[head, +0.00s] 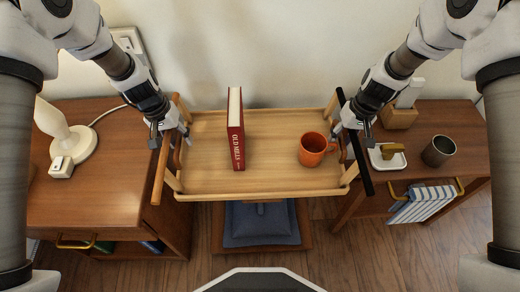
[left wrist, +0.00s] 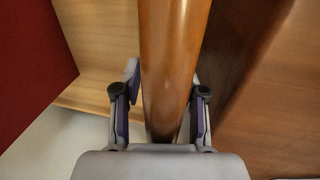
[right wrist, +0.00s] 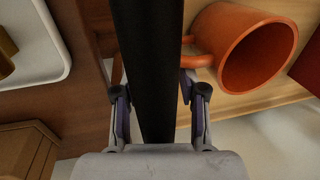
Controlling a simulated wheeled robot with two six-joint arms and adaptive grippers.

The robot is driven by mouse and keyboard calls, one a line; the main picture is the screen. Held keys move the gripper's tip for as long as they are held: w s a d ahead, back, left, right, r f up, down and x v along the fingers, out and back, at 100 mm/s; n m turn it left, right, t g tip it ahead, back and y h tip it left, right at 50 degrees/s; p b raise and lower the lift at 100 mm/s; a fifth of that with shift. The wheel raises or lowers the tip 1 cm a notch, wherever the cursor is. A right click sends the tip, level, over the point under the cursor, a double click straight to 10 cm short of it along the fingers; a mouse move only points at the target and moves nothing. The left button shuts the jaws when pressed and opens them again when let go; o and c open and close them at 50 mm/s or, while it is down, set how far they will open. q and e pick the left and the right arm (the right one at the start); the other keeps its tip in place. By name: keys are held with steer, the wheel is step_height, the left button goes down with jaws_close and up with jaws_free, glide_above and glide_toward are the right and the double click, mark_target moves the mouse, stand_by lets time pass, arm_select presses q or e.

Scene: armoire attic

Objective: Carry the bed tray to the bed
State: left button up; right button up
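The wooden bed tray (head: 205,183) is level between two cabinets, its ends at their inner edges. It carries an upright red book (head: 236,130) and an orange mug (head: 313,150). My left gripper (head: 171,138) is shut on the tray's brown left handle (head: 159,175), which runs between its fingers in the left wrist view (left wrist: 170,65). My right gripper (head: 347,132) is shut on the black right handle (head: 362,165), also between the fingers in the right wrist view (right wrist: 148,60). The mug (right wrist: 255,50) is close to my right fingers. The bed is not in view.
The left cabinet (head: 90,190) bears a white lamp (head: 75,140). The right cabinet (head: 450,125) bears a dark cup (head: 438,151), a white dish (head: 387,157) and a wooden block; a striped towel (head: 422,204) hangs on its front. A blue cushion (head: 260,225) lies below the tray.

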arm_select(q)
jaws_close()
arm_select(e)
jaws_close()
arm_select(q)
steer(key=shift+r, duration=0.15)
arm_select(e)
steer(key=shift+r, duration=0.15)
